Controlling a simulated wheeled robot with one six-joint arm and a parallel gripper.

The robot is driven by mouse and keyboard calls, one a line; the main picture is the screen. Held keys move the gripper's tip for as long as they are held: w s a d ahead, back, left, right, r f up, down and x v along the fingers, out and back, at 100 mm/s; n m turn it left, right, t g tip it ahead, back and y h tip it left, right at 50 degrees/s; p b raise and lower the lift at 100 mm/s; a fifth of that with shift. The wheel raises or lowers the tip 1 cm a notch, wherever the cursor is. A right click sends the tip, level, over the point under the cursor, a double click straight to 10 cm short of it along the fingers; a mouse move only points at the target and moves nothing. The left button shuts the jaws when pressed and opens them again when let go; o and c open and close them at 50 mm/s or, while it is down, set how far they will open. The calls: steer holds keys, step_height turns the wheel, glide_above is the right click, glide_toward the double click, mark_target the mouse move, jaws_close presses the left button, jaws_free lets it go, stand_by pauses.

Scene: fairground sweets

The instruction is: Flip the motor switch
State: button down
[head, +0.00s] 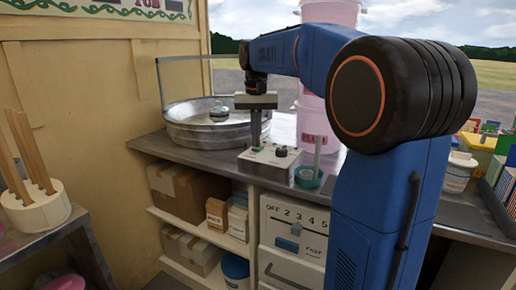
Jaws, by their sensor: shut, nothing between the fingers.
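A pale grey control box (268,165) stands on the counter in front of the metal candyfloss pan (205,138). A small dark knob (281,152) shows on its top. My gripper (256,144) points straight down at the left part of the box's top. It is shut and holds nothing. Its fingertips are at or just above the top; I cannot tell whether they touch. A switch on the box cannot be made out clearly, and the fingers cover part of the top. A white panel (305,216) marked OFF, numbers and FAST, with a blue slider, is below the counter.
A teal bowl (308,178) with an upright stick is close to the right of the box. Pink tubs (312,122) stand behind. Cartons (200,190) fill the shelves below. A holder with wooden sticks (35,208) is at left. Bare counter (195,160) lies left of the box.

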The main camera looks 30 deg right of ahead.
steer(key=shift+f, duration=0.45)
stand_by(0.4)
step_height(320, 180, up, 7)
stand_by(1.0)
stand_by(0.4)
steer(key=s+a+f+n+t, duration=0.1)
steer(key=s+a+f, duration=0.2)
steer(key=s+f, duration=0.5)
steer(key=s+a+f+n+t, duration=0.2)
steer(key=s+f, duration=0.6)
steer(key=s, duration=0.4)
steer(key=s+a+f+n+t, duration=0.1)
steer(key=s+a+f, duration=0.3)
steer(key=s+f, duration=0.4)
steer(key=shift+s+f+n+t, duration=0.35)
steer(key=shift+s+n, duration=0.25)
steer(key=shift+s, duration=0.6)
steer(key=c, duration=2.4)
jaws_free()
steer(key=shift+r, duration=0.1)
steer(key=shift+c, duration=0.2)
